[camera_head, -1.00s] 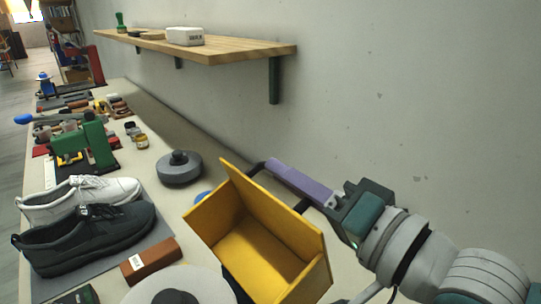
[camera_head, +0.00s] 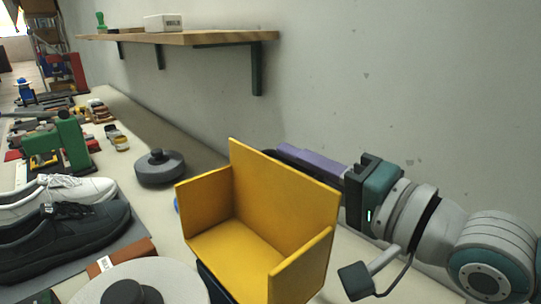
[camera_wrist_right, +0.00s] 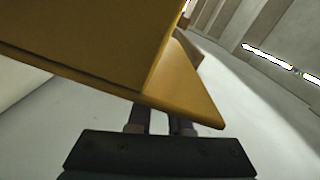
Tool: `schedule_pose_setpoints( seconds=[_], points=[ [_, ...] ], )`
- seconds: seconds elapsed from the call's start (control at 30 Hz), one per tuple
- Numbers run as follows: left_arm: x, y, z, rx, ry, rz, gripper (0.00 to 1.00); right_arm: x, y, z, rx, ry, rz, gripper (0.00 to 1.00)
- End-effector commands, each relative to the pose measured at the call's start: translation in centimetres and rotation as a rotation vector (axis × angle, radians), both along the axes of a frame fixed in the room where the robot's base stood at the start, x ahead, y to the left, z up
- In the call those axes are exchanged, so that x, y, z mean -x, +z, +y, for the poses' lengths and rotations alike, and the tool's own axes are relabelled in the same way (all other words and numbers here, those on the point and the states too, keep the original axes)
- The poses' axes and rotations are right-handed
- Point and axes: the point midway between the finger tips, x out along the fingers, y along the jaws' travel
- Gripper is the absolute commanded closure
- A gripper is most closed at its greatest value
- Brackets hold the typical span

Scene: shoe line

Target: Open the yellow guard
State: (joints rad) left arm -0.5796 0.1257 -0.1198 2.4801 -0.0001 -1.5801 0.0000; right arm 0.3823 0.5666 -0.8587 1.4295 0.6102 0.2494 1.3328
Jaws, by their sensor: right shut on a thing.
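The yellow guard (camera_head: 285,200) is a box-like cover with a tall panel, side walls and a hollow inside that faces me, at the lower middle of the head view. It sits above a dark base (camera_head: 215,284), mostly hidden. My right gripper (camera_wrist_right: 160,122) is shut on the guard at the edge of a panel. In the head view that panel hides its fingertips. In the right wrist view the yellow panel (camera_wrist_right: 95,45) fills the upper left, right at the fingers. My left gripper is not in view.
A pale disc with a dark knob (camera_head: 150,283) stands front left of the guard. A grey round weight (camera_head: 160,168), a brown block (camera_head: 122,254), dark shoes (camera_head: 70,238) and a green press (camera_head: 60,140) stand to the left. A wooden shelf (camera_head: 190,37) is on the wall behind.

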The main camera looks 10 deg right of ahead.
Motion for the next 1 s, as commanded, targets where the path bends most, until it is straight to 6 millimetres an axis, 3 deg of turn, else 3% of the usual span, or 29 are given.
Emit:
schedule_pose_setpoints(
  seconds=[0.17,0.2,0.4,0.73,1.0],
  points=[
    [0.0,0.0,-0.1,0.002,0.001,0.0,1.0,0.2,-0.3,0.2,0.005,0.005,0.003,1.0],
    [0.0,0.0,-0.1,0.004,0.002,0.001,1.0,0.2,-0.3,0.2,0.005,0.005,0.003,0.79],
    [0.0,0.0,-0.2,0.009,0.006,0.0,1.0,0.1,-0.2,0.1,0.003,0.003,0.002,0.56],
    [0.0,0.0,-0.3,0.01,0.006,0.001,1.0,0.5,-0.2,-0.2,0.001,0.001,0.003,0.55],
    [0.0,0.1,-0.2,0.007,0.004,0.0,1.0,4.6,-0.3,-3.1,0.004,0.003,0.006,0.55]
  ],
)
